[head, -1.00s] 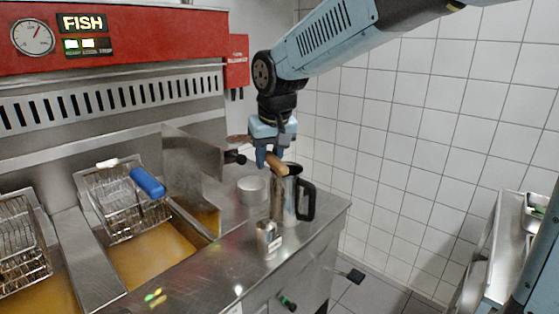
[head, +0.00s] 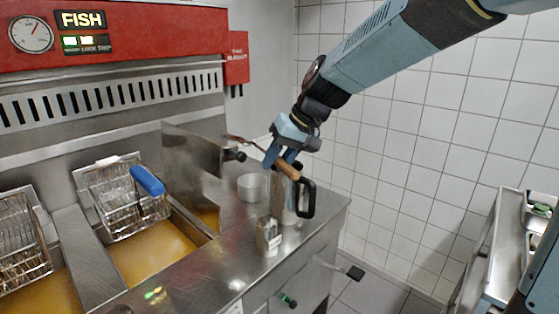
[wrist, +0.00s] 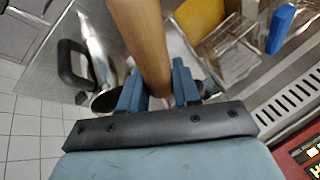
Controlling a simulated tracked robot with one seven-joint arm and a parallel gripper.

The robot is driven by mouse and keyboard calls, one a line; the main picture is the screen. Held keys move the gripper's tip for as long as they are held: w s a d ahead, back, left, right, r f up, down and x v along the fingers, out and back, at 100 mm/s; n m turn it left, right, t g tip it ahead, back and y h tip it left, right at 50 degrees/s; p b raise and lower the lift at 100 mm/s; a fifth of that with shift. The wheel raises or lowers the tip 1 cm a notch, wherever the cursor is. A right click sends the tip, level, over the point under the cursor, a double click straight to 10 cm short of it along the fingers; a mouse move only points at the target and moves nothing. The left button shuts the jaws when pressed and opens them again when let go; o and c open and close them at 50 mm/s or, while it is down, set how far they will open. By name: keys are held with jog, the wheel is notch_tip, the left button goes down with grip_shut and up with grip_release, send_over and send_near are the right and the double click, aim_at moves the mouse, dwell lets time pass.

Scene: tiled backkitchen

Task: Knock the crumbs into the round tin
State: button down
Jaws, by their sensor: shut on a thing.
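My gripper (head: 281,159) is shut on the wooden handle (head: 288,168) of a tool, above the steel counter by the fryer. The handle points down to the right. A thin shaft runs up left to a small dark reddish end (head: 236,139), which looks nearly edge-on. In the wrist view the handle (wrist: 140,40) lies between my blue fingers (wrist: 160,88). The round tin (head: 252,188), pale and low, stands on the counter below and left of my gripper. Its inside is not clear. I cannot make out any crumbs.
A steel jug with a black handle (head: 306,198) stands right of the tin, just under the tool's handle. A small metal cup (head: 268,236) stands in front. Left are an upright steel panel (head: 190,160), oil vats and a blue-handled basket (head: 147,181).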

jog(key=shift+w+d+f+g+y, duration=0.15)
jog(key=shift+d+g+y, duration=0.1)
jog(key=shift+y, duration=0.25)
jog(key=shift+w+d+f+g+y, duration=0.15)
jog(key=shift+d+g+y, duration=0.1)
jog(key=shift+y, duration=0.25)
jog(key=w+d+f+m+g+y, duration=0.2)
jog(key=d+f+g+y, duration=0.1)
jog(key=y, duration=0.5)
jog(key=shift+w+d+f, duration=0.15)
jog(key=shift+d+f, duration=0.4)
jog(key=shift+f, duration=0.85)
jog(key=shift+s+a+r+t+h, duration=0.35)
jog(key=shift+r+h, duration=0.15)
jog(key=shift+h, duration=0.2)
jog(key=shift+s+a+r+t+h, duration=0.3)
jog(key=shift+r+h, duration=0.2)
jog(key=shift+h, duration=0.2)
jog(key=shift+w, duration=0.1)
